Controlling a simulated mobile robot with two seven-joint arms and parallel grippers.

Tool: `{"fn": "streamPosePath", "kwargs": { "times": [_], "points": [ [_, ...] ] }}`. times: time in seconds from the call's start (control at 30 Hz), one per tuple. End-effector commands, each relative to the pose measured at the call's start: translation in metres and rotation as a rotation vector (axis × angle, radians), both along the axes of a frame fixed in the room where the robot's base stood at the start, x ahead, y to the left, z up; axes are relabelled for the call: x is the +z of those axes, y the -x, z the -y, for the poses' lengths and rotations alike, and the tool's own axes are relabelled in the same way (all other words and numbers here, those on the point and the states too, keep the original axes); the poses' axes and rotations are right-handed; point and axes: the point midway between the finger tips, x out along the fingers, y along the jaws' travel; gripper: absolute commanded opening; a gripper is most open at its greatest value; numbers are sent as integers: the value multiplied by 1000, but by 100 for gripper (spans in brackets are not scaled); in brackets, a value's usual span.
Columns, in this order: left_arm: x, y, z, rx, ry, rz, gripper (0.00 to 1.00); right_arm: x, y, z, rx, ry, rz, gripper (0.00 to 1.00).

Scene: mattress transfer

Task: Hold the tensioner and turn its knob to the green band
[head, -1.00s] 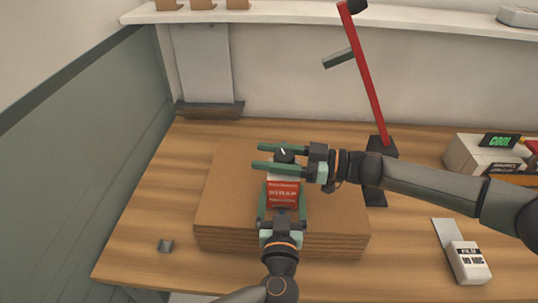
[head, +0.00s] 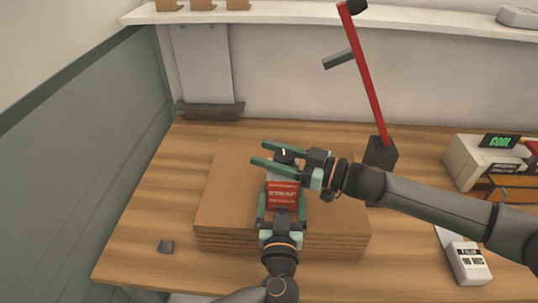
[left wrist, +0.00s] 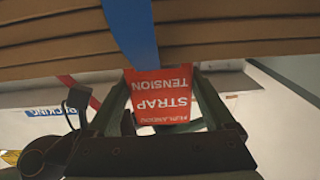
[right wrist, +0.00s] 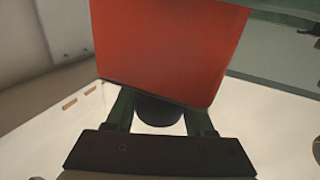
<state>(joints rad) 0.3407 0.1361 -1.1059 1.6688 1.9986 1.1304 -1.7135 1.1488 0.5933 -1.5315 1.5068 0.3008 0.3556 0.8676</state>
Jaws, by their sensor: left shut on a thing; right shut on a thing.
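The tensioner (head: 283,194) is a red and white box labelled STRAP TENSION, on top of the cardboard stack (head: 232,206). My left gripper (head: 282,192) is shut on its body from the near side; the red label also shows between the fingers in the left wrist view (left wrist: 160,95). The dark knob (head: 285,156) is at the tensioner's far end, with a small white mark on it. My right gripper (head: 280,158) is shut on the knob, coming from the right; the knob also shows between its fingers in the right wrist view (right wrist: 158,110). I cannot make out a green band.
A red lever arm on a dark base (head: 381,154) stands behind to the right. A white machine with a COOL display (head: 475,155) and a small white device (head: 467,262) sit at the right.

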Motion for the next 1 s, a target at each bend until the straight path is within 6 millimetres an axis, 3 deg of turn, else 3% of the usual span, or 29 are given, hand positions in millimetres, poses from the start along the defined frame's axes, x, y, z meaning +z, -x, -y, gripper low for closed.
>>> {"fn": "streamPosePath", "kwargs": {
  "times": [0.5,1.0],
  "points": [
    [4,1,3,-9,5,8,0,1,-6,1,-331,-3,-1,0],
    [4,1,5,-12,0,7,0,2,-11,7,-453,3,2,0]
  ]
}}
